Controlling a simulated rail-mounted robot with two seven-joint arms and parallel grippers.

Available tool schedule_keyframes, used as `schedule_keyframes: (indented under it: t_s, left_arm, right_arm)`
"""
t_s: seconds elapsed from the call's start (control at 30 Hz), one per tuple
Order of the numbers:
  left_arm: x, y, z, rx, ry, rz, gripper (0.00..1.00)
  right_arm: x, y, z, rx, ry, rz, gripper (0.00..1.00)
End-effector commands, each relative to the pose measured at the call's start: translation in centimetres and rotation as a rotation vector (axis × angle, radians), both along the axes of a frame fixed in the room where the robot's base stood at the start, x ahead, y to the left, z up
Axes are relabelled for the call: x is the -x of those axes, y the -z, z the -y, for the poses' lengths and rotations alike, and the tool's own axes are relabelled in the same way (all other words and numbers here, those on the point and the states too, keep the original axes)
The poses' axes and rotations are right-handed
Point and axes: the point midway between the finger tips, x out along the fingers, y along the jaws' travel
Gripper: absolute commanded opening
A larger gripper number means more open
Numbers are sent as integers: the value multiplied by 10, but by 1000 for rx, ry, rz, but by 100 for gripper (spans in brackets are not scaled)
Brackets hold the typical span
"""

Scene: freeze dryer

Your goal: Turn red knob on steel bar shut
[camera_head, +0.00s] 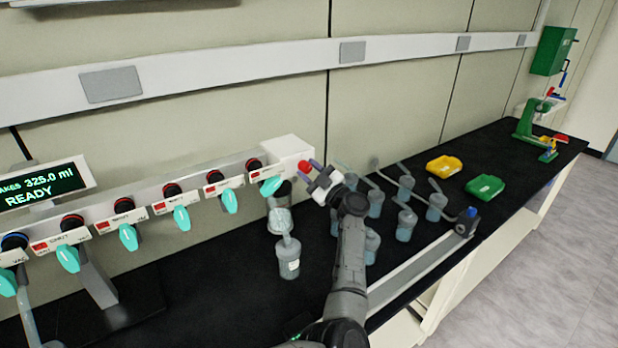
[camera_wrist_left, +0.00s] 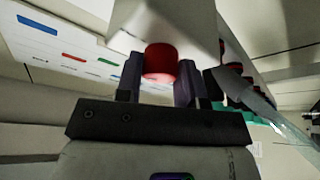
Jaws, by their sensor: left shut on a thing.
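The red knob (camera_head: 305,166) sits on the white end block (camera_head: 286,154) at the right end of the steel bar (camera_head: 150,190). My left gripper (camera_head: 315,174) is at the knob, reaching in from its right side. In the left wrist view the red knob (camera_wrist_left: 160,62) lies between the two dark fingers of my left gripper (camera_wrist_left: 160,80), which are shut on it. The knob's turn position cannot be told. My right gripper is not in view.
Several teal-handled valves (camera_head: 182,218) hang along the bar. Several flasks (camera_head: 404,222) stand on the black bench around my arm, one (camera_head: 288,262) just below the end block. A yellow tray (camera_head: 444,166) and a green tray (camera_head: 485,187) lie further right. A display (camera_head: 40,187) reads READY.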

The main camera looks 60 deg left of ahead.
Motion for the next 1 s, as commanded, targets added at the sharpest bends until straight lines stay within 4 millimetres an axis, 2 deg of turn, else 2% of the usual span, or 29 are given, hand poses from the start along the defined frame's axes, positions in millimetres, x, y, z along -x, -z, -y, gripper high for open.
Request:
schedule_keyframes:
  t_s: [0.1,0.6,1.0]
  left_arm:
    - [-1,3,0,-3,0,112,12]
    - [-2,0,0,-16,2,554,12]
    - [-3,-2,0,-24,1,760,12]
  right_arm:
    - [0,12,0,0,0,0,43]
    - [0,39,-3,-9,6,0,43]
    - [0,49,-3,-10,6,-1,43]
